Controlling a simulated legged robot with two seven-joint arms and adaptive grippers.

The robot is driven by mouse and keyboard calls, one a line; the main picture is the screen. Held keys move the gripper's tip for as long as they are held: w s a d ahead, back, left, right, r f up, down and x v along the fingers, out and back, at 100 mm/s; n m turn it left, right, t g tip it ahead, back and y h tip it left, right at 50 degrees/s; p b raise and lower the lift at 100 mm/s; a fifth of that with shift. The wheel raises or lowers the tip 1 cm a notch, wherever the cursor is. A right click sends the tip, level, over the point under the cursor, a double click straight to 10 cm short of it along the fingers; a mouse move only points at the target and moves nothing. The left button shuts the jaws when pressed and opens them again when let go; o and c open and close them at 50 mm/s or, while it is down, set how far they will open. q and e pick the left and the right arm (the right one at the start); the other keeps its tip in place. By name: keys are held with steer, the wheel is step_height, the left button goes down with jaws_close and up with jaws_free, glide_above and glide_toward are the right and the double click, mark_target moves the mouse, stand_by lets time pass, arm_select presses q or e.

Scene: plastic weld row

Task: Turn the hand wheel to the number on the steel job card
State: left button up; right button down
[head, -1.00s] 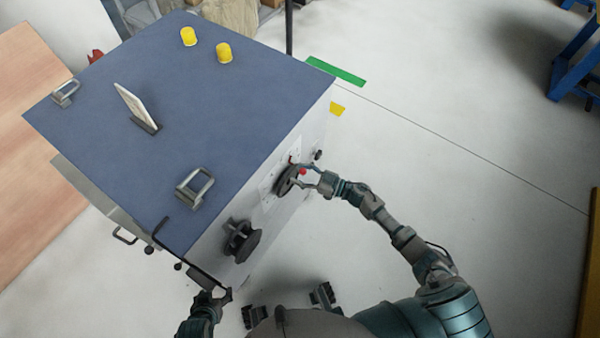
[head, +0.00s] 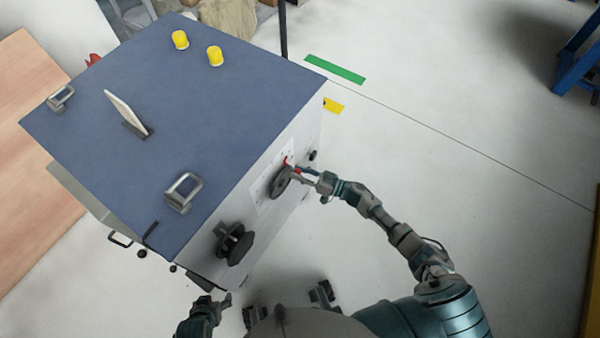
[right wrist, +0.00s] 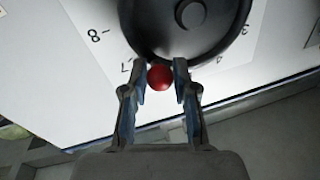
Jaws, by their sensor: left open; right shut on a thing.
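The dark hand wheel (head: 279,184) is on the cabinet's front face, over a white dial plate (head: 262,200). In the right wrist view the wheel (right wrist: 222,32) fills the top, with a red ball knob (right wrist: 159,77) at its lower rim. My right gripper (right wrist: 160,68) is shut on this knob. Dial numbers show around the rim: 8 and 7 at left, 3 at right, the 7 near the left finger. A pale upright card (head: 126,111) stands in a holder on the cabinet top; no number is readable. My left gripper (head: 222,302) is open and empty below the cabinet's front corner.
The blue cabinet top (head: 150,75) carries two yellow caps (head: 215,56) and metal handles (head: 183,192). A second black knob (head: 234,244) sticks out left of the wheel. The floor on the right is mostly clear, with green tape (head: 335,69).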

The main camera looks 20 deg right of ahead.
steer(key=shift+w+d+f+m, duration=0.15)
steer(key=shift+d+f+m, duration=0.2)
steer(key=shift+f+m, duration=0.4)
steer(key=shift+a+r, duration=0.1)
steer(key=shift+r, duration=0.05)
steer(key=c, duration=0.9)
jaws_free()
steer(key=shift+d, duration=0.2)
steer(key=v, duration=1.2)
steer(key=shift+f, duration=0.2)
